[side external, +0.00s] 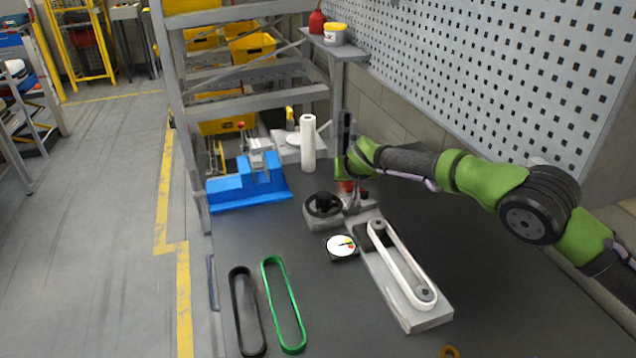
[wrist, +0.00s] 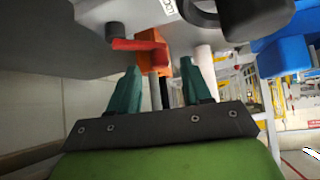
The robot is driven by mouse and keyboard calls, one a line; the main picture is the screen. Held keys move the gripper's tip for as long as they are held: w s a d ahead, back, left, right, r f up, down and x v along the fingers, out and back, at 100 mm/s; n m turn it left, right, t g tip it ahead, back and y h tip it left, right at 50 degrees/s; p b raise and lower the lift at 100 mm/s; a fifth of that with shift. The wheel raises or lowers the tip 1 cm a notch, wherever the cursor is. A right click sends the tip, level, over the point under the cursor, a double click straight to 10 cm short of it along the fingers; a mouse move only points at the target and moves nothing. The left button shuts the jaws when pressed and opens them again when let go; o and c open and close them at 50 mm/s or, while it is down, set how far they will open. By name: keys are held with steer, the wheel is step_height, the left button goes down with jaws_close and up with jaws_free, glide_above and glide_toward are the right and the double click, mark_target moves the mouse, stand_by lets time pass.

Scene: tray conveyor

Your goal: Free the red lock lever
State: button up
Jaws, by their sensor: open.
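The red lock lever (wrist: 138,44) shows in the wrist view, beside an orange-red block (wrist: 158,62) and a dark round knob (wrist: 115,30). In the side view the red part (side external: 347,186) is small and partly hidden behind my gripper, at the far end of the grey conveyor base (side external: 392,304). My gripper (wrist: 162,65) is open, its two teal fingers pointing toward the lever area. The lever lies just beyond the fingertips and toward the left one. I cannot tell whether a finger touches it. In the side view my gripper (side external: 354,203) reaches down there.
A black handwheel (side external: 323,205) stands left of the lever. A dial gauge (side external: 341,246) and white belt (side external: 402,264) lie nearer. Black (side external: 236,310) and green belts (side external: 273,305) lie front left. A blue fixture (side external: 235,190) and white roll (side external: 308,145) stand behind. The perforated wall (side external: 500,70) is right.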

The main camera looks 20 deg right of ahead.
steer(key=shift+x, duration=0.85)
steer(key=shift+c, duration=0.5)
